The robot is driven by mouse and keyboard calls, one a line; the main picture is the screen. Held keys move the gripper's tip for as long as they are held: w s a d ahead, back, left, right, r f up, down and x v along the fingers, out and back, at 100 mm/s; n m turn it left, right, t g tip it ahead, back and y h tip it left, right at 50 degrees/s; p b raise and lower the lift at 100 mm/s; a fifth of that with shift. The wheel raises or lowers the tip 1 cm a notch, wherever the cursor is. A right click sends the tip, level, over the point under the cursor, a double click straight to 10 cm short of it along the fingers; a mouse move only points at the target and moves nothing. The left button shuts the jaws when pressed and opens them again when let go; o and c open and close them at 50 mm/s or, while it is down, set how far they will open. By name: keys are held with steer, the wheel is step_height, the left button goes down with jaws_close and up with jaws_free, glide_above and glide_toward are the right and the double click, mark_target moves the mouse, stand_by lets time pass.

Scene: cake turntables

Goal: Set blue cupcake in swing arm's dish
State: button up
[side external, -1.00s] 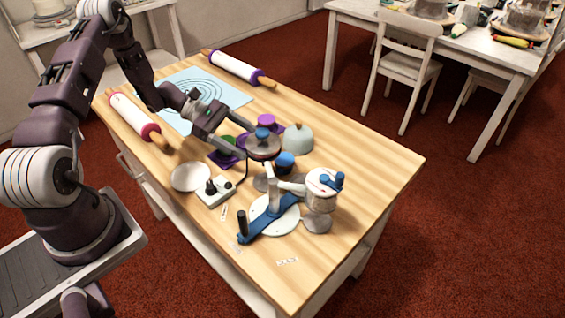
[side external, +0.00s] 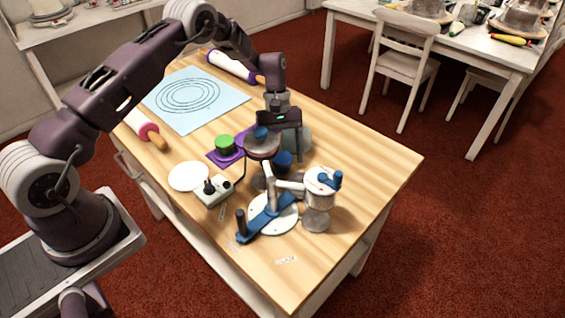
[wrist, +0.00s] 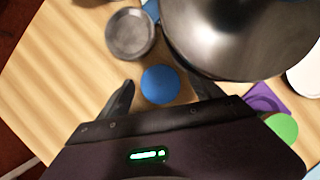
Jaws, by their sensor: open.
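The blue cupcake (side external: 283,160) stands on the table under my gripper (side external: 285,147), partly hidden behind the round stand. In the wrist view the round blue top of the cupcake (wrist: 160,84) lies between the spread fingertips of my gripper (wrist: 163,88). The gripper points down, open and empty; whether the fingers reach the cupcake's height is hard to tell. A small grey round dish (wrist: 130,34) shows beyond the cupcake in the wrist view. The swing arm device has a blue base bar (side external: 262,213), a grey post and a white arm (side external: 290,187).
A raised metal stand (wrist: 245,35) with a blue piece on top is close beside my right finger. A green cupcake (side external: 225,143) sits on a purple mat (side external: 236,158). A white plate (side external: 188,176), control box (side external: 217,191), and white-topped drum (side external: 320,188) stand nearby.

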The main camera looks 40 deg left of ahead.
steer(key=c, duration=1.6)
